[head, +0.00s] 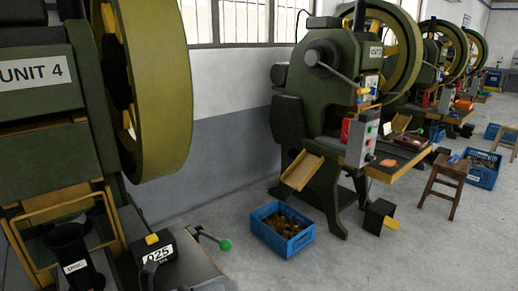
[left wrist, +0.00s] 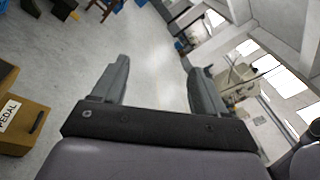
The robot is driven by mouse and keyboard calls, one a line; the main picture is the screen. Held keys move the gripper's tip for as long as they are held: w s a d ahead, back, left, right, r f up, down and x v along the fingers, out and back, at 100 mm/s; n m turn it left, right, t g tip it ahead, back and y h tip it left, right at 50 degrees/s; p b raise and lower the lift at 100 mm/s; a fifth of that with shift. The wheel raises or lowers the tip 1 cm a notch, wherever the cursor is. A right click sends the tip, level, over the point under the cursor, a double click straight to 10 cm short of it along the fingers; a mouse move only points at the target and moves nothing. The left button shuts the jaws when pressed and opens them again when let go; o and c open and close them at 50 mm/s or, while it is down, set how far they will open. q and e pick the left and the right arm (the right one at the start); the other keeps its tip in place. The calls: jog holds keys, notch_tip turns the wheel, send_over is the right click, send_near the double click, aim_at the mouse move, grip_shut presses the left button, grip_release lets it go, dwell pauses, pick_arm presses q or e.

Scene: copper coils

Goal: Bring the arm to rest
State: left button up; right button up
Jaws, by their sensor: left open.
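My left gripper (left wrist: 160,78) shows in the left wrist view, its two grey fingers spread wide apart. The gap between them is empty, with only pale floor behind. The gripper looks out over the room, tilted, and touches nothing that I can see. In the head view I cannot make out either gripper. My right gripper is in neither view.
A green press marked UNIT 4 (head: 35,72) stands close at the left. Another press (head: 318,110) stands mid-picture, a blue crate (head: 268,238) of brown pieces before it. A wooden stool (head: 447,180) stands right. A PEDAL box (left wrist: 18,118) is near my left gripper. Floor at front right is clear.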

pick_arm(q)
jog(key=s+a+f+m+y, duration=0.4)
jog(key=s+f+m, duration=0.2)
jog(key=m, duration=0.5)
jog(key=s+a+f+m+t+y, duration=0.1)
jog(key=s+a+f+m+y, duration=0.3)
jog(key=m, duration=0.7)
jog(key=s+a+f+m+y, duration=0.4)
jog(key=s+f+m, duration=0.4)
jog(key=m, duration=0.4)
jog(key=shift+s+f+t+y, duration=0.3)
jog(key=shift+s+y, duration=0.4)
jog(key=shift+y, duration=0.2)
jog(key=shift+a+r, duration=0.1)
jog(key=shift+a, duration=0.1)
